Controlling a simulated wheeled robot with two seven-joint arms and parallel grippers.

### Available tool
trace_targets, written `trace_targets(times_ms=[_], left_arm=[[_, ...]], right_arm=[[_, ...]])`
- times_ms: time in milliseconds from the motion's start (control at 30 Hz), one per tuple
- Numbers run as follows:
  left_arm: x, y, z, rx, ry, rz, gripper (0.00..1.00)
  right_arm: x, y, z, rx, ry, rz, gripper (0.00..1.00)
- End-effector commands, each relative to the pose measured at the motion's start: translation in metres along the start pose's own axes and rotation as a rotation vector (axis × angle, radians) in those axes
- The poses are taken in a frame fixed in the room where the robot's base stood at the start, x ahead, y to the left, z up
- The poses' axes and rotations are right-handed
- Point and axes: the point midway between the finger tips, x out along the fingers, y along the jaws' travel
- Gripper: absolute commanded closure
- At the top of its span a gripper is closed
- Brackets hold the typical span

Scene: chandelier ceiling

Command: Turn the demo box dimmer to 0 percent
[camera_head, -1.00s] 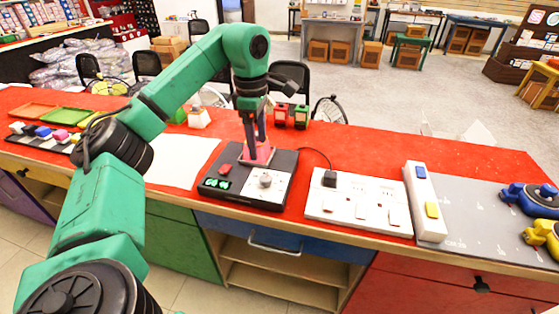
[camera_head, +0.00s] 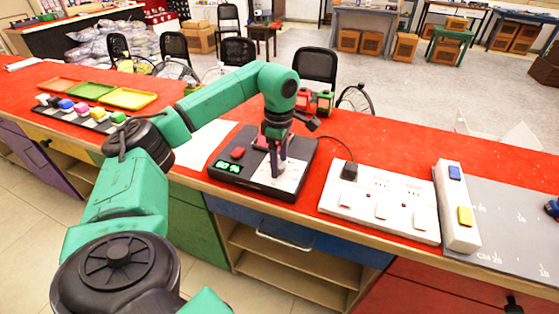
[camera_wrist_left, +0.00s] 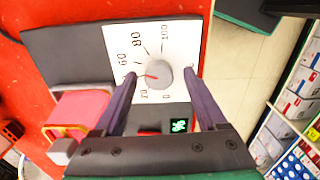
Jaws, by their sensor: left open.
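The demo box (camera_head: 225,177) is a black box on the red counter with a green display (camera_head: 228,166), a red button (camera_head: 238,152) and a white dial plate (camera_head: 293,178). The dimmer knob (camera_wrist_left: 158,74) is grey and round; its red pointer faces left, and nearby 60, 80 and 100 marks are readable. My left gripper (camera_head: 277,169) is over the dial plate, fingers downward. In the left wrist view the open left gripper (camera_wrist_left: 160,74) has one finger on each side of the knob, with no clear contact. A pink part (camera_wrist_left: 80,112) shows beside it. My right gripper is not in view.
A white socket strip (camera_head: 380,202) lies right of the box, with a black plug (camera_head: 349,171) and cable. A white block with blue and yellow buttons (camera_head: 455,205) stands beyond it. Red and green small devices (camera_head: 318,101) stand behind. Trays (camera_head: 90,91) lie at left.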

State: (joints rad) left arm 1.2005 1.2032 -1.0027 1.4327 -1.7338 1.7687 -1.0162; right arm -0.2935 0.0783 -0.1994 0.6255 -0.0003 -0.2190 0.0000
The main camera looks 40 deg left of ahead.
Motion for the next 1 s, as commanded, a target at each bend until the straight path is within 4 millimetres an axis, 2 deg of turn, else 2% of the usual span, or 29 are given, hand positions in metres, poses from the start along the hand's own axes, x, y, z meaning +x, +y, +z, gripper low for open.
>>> trace_targets(times_ms=[167,233,367,400,733,1000], left_arm=[[0.000,0.000,0.000,0.000,0.000,0.000,0.26],[0.000,0.000,0.000,0.000,0.000,0.000,0.45],[0.000,0.000,0.000,0.000,0.000,0.000,0.95],[0.000,0.000,0.000,0.000,0.000,0.000,1.00],[-0.001,0.000,0.000,-0.034,0.000,-0.001,1.00],[-0.002,0.001,0.000,-0.176,0.000,-0.002,1.00]], right_arm=[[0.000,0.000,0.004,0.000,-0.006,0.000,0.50],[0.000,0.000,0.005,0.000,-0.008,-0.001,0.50],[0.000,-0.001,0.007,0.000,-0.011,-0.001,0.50],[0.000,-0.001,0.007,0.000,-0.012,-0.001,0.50],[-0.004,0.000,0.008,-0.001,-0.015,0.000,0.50],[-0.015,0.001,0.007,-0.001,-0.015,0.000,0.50]])
